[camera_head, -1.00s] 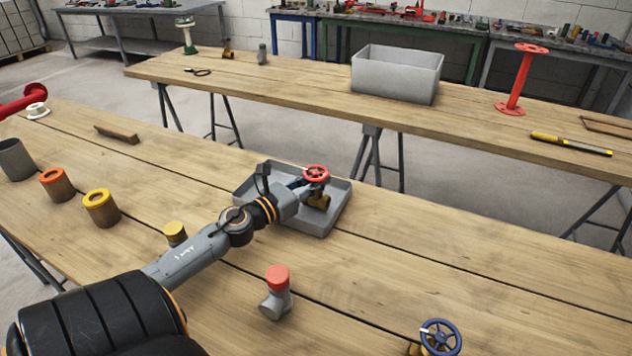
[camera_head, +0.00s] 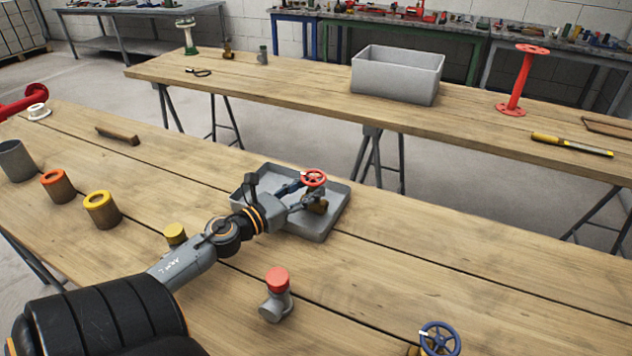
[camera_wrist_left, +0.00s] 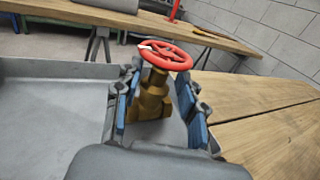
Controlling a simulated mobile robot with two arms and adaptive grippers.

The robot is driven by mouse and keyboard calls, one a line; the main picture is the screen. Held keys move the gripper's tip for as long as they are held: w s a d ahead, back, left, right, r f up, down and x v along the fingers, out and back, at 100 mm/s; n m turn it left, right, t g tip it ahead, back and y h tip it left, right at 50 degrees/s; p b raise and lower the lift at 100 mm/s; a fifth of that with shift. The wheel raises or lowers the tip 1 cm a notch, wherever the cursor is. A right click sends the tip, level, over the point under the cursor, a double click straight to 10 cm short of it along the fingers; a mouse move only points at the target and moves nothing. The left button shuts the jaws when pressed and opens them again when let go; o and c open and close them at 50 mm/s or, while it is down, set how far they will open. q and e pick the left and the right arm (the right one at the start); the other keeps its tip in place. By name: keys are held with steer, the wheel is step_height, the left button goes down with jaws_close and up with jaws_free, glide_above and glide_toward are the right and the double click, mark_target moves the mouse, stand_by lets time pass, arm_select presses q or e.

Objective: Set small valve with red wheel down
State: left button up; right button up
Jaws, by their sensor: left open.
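The small valve with a red wheel (camera_head: 314,178) and brass body stands upright in a shallow grey tray (camera_head: 335,222), towards the tray's right side. In the left wrist view the valve's brass body (camera_wrist_left: 150,101) sits between the blue-padded fingers, with gaps on both sides. My left gripper (camera_head: 303,195) is open around the valve, its fingers apart on either side; it also shows in the left wrist view (camera_wrist_left: 157,100). The valve's base is partly hidden by the gripper. My right gripper is not in view.
On the near table are a red-capped grey fitting (camera_head: 277,292), a blue-wheeled valve (camera_head: 438,338), a yellow-capped piece (camera_head: 175,234) and several cylinders at left. A grey bin (camera_head: 397,75) and a red flanged stand (camera_head: 516,80) are on the far table. The table right of the tray is clear.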

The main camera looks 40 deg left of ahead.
arm_select(q)
steer(key=s, duration=0.4)
steer(key=shift+a+r, duration=0.1)
steer(key=shift+a, duration=0.2)
steer(key=shift+s+r, duration=0.15)
